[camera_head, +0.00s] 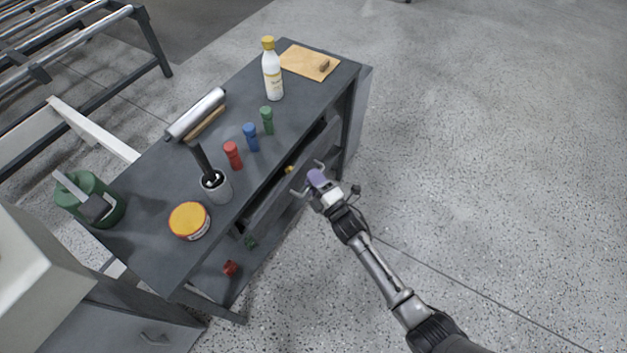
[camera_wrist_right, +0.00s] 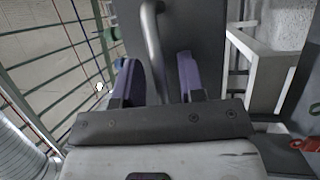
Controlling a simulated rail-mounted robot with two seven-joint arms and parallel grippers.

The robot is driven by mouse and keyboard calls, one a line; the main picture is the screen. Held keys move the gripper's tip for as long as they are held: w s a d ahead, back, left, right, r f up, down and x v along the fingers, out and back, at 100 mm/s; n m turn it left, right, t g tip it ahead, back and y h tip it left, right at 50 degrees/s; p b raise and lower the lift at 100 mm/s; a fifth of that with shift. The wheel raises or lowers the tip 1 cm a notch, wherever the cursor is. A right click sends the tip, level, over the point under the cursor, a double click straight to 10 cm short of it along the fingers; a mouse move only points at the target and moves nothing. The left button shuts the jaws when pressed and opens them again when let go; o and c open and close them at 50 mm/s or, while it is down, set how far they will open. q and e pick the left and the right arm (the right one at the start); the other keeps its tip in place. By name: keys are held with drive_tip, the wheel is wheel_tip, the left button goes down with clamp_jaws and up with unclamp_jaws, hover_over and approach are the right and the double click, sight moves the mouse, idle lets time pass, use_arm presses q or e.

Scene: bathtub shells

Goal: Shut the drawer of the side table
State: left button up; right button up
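The side table (camera_head: 150,225) is dark grey and stands left of my right arm in the head view. Its drawer (camera_head: 272,207) is under the top on the right side and looks partly pulled out, with a small yellow thing inside. My right gripper (camera_head: 306,179), with purple finger pads, is at the drawer front. In the wrist view the right gripper (camera_wrist_right: 158,78) is open, its fingers on either side of a grey bar handle (camera_wrist_right: 152,40) on a dark panel (camera_wrist_right: 197,28). Whether a finger touches the bar is unclear. My left gripper is out of view.
On the tabletop stand a white bottle (camera_head: 272,75), red (camera_head: 232,154), blue (camera_head: 251,137) and green (camera_head: 267,120) small containers, a yellow-lidded tub (camera_head: 189,220), a cup (camera_head: 216,187) and a board (camera_head: 309,62). A red item (camera_head: 230,267) lies below. The floor at right is clear.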

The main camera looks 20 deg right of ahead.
idle(0.3)
clamp_jaws()
drive_tip(key=shift+w, duration=0.1)
